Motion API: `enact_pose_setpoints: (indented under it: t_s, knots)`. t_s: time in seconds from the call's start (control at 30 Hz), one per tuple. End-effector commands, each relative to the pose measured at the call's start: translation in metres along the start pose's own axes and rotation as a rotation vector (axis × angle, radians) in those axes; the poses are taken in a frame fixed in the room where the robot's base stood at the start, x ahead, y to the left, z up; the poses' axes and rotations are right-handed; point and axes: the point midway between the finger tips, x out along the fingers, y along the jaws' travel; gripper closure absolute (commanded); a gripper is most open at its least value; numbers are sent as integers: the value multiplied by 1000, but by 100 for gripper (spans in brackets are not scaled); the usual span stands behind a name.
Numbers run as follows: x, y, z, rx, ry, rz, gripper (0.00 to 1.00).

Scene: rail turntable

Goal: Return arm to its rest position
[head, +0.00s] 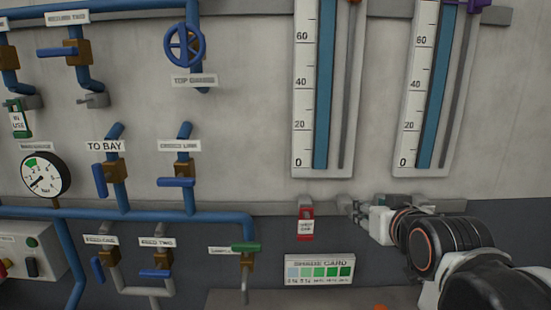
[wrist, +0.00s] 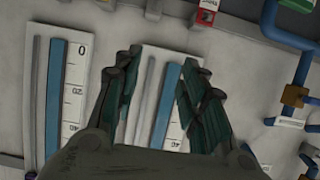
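My arm (head: 445,245) reaches in from the lower right of the head view, bent, with its end pointing left along the wall. My gripper (head: 352,208) is just below the two tall gauges and to the right of a red tag (head: 306,224). In the wrist view my gripper (wrist: 160,82) has its two dark fingers spread apart. No object is held between them; a gauge scale (wrist: 174,105) shows behind the gap. The distance from the fingers to the wall cannot be told exactly.
Blue pipes (head: 190,217) with several valves and a round dial (head: 45,175) cover the left of the wall. Two tall gauges (head: 320,100) (head: 424,100) stand above my arm. A shade card (head: 320,269) and a green-handled tap (head: 246,248) are low at the centre.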

Motion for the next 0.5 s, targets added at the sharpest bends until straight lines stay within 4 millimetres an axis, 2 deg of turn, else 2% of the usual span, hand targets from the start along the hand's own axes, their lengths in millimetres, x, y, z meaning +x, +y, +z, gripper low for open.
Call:
enact_pose_setpoints:
  t_s: [0.03, 0.1, 0.4, 0.5]
  knots:
    - [3, 0, 41, 0, -45, 0, 62]
    - [1, 0, 80, 0, -110, 0, 62]
    - [-14, 0, 248, 0, -383, 0, 62]
    - [-22, 0, 292, 0, -460, 0, 62]
